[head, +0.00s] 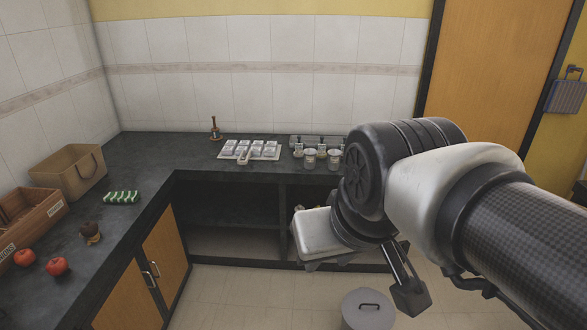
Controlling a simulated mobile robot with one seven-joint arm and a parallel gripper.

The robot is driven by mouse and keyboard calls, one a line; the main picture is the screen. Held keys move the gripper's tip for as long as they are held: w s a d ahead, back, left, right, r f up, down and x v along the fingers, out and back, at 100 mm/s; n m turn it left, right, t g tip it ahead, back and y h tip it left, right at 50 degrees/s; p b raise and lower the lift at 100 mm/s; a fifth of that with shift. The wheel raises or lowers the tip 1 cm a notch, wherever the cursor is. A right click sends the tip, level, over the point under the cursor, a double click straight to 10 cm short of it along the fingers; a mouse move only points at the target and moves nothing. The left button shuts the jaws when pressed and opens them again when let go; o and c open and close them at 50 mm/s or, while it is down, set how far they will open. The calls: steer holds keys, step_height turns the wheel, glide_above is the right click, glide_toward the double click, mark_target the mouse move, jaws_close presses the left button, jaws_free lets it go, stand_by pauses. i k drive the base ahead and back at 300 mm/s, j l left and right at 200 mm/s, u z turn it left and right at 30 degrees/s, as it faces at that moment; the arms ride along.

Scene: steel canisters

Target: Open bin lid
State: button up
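The bin (368,318) is a round grey container on the floor at the bottom of the head view, cut off by the lower edge. Its flat grey lid (360,298) lies on top and has a dark bar handle (370,305). My gripper (408,294) hangs above and to the right of the lid in the picture. One dark finger shows beside the bin, with a visible gap between it and the lid. The other finger cannot be made out clearly, so its opening is unclear. I see nothing held.
A dark L-shaped counter (140,185) runs along the left and back. It carries apples (57,266), crates (30,213), a basket (72,174), a tray (250,150) and steel canisters (310,160). Open shelves (230,213) lie below. Floor left of the bin is clear.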

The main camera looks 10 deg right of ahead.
mark_target(362, 309)
steer(key=z, duration=1.05)
steer(key=i+j+z, duration=0.35)
steer(key=i+j, duration=0.15)
steer(key=i+j+z, duration=0.35)
steer(key=i+j, duration=0.25)
steer(key=j, duration=0.1)
